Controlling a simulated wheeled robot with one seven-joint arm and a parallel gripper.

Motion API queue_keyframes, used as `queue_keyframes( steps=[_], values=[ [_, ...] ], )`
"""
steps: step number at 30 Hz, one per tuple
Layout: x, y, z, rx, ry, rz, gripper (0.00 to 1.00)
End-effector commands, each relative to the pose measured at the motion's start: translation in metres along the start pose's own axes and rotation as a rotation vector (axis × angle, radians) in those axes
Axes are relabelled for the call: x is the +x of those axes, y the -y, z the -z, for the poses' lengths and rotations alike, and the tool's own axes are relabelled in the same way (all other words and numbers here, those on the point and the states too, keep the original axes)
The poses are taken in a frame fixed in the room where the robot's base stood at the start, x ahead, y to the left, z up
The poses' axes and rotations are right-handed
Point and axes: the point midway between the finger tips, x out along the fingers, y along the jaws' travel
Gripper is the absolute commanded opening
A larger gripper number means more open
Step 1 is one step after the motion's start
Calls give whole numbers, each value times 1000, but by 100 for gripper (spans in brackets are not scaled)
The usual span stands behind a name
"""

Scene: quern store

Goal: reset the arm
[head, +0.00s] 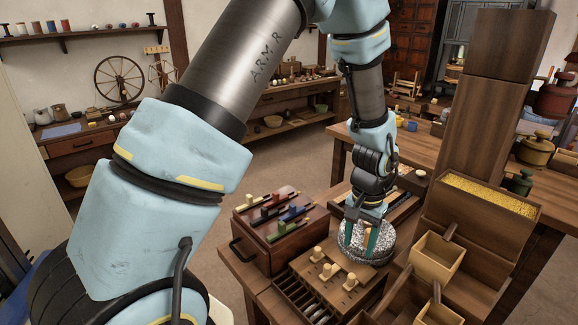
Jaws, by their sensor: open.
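My arm reaches from the left foreground up and over to the table in the middle of the head view. My gripper (359,241) points down with its two teal fingers apart. It is over a round speckled grey stone (378,254), close to its top. A small pale wooden piece shows between the fingers, and I cannot tell whether they touch it. The gripper hides part of the stone's top.
A pegged wooden board (345,283) lies in front of the stone. A dark box with coloured-handled tools (265,246) stands left. Right are wooden scoops (437,257), a bin of yellow grain (490,193) and a tall wooden post (487,110). Floor shows behind the table.

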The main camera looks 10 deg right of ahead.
Motion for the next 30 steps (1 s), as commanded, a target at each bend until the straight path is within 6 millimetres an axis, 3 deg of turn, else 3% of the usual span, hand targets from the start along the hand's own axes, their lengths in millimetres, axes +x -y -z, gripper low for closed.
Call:
queue_keyframes(
  steps=[4, 7, 12, 15, 18, 22, 30],
  values=[
    [-19, 38, -10, -79, -15, 5, 57],
    [-46, 90, -32, -197, -35, 11, 57],
    [-92, 176, -103, -445, -74, 26, 57],
    [-111, 207, -150, -579, -94, 35, 57],
    [-124, 224, -189, -687, -110, 41, 57],
    [-133, 233, -221, -774, -124, 47, 57],
    [-136, 235, -233, -805, -129, 49, 57]
  ],
)
